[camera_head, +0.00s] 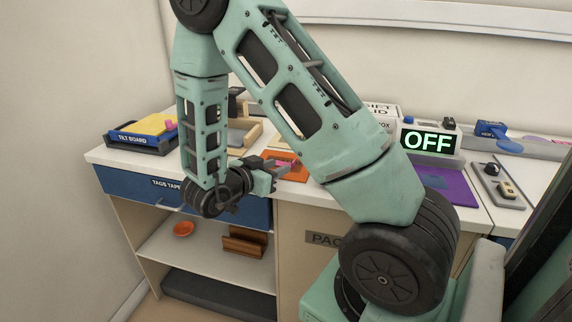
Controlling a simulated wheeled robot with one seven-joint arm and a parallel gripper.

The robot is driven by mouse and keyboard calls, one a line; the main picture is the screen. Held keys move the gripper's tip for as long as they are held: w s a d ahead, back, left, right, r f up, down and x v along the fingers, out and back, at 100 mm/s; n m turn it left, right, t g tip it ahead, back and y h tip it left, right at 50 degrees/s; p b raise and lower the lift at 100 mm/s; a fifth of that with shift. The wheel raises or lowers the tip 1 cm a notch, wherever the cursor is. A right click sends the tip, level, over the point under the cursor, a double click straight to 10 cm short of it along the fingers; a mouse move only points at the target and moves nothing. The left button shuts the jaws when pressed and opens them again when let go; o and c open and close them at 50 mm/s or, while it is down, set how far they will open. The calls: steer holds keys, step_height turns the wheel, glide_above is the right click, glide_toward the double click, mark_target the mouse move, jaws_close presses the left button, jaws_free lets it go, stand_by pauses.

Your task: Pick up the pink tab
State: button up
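A small pink piece (286,162), which may be the pink tab, shows at my gripper's fingers, over or on an orange mat (298,173) on the counter. My gripper (282,167) points right, low over the mat's left part. Its fingers look slightly apart around the pink piece, but the view is too small to tell whether they touch it. Another pink piece (169,124) sits at the right edge of the yellow top of the tilt board (135,138).
A white counter (112,157) has a blue drawer front below. My arm hides its middle. Behind stand wooden holders and a box reading OFF (430,141). A purple mat (448,186) and a grey switch plate (510,200) lie right.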

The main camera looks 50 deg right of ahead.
steer(key=x, duration=0.5)
steer(key=shift+s+d+f, duration=0.15)
steer(key=shift+d+f, duration=0.15)
jaws_close()
